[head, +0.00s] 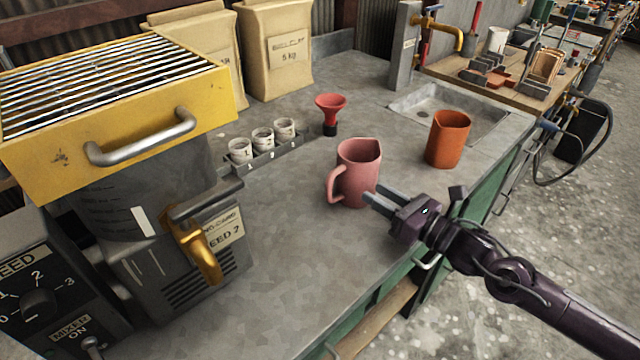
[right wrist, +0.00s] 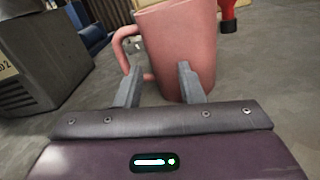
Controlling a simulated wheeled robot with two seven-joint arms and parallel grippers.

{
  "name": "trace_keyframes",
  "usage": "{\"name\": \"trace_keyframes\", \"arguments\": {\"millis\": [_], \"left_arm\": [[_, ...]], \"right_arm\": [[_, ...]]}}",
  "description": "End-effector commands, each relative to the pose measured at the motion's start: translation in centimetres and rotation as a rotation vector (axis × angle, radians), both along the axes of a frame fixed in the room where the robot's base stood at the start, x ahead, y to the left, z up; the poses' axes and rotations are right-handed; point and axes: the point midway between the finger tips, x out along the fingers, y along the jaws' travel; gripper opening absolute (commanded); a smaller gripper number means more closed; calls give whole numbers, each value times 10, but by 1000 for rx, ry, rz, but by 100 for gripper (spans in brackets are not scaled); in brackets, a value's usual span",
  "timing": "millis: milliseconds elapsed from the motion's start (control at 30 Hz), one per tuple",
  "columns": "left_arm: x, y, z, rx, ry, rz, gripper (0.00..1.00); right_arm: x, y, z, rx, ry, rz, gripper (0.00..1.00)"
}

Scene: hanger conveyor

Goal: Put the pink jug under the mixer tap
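The pink jug (head: 359,172) stands upright on the grey counter, its handle to the left in the head view. It also shows in the right wrist view (right wrist: 180,50), just beyond my fingertips. The mixer tap (head: 205,258) is a brass spout low on the front of the grey mixer at the left. My right gripper (head: 374,197) is at the right of the jug, low beside its body. In the right wrist view its fingers (right wrist: 158,80) are apart with nothing between them; whether one touches the jug I cannot tell. My left gripper is not in view.
An orange jug (head: 448,139) stands by the sink (head: 487,108), right of the pink jug. A red funnel (head: 330,112) and a rack of cups (head: 262,143) are behind. The yellow-framed grate (head: 110,80) tops the mixer. Counter between jug and mixer is clear.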

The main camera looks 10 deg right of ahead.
Motion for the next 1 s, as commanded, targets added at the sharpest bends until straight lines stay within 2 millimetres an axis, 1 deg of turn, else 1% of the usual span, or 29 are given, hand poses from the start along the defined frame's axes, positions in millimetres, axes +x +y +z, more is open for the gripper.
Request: {"name": "trace_keyframes", "arguments": {"millis": [33,100,200,300,467,567,600,800,1000], "left_arm": [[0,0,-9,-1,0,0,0],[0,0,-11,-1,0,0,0],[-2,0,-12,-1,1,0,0],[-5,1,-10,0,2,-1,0],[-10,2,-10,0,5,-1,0],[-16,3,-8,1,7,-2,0],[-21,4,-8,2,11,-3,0],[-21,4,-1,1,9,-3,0],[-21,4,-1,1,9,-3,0]], "right_arm": [[-10,12,-5,-59,-35,46,35],[-20,23,-5,-112,-71,90,35],[-22,34,-3,-145,-100,118,35],[-15,42,-2,-151,-106,120,35],[-8,51,-3,-150,-102,121,35],[-1,58,-2,-148,-103,119,35],[3,63,-3,-147,-102,119,35],[22,82,-6,-148,-103,119,35],[27,87,-9,-151,-101,119,35]]}}
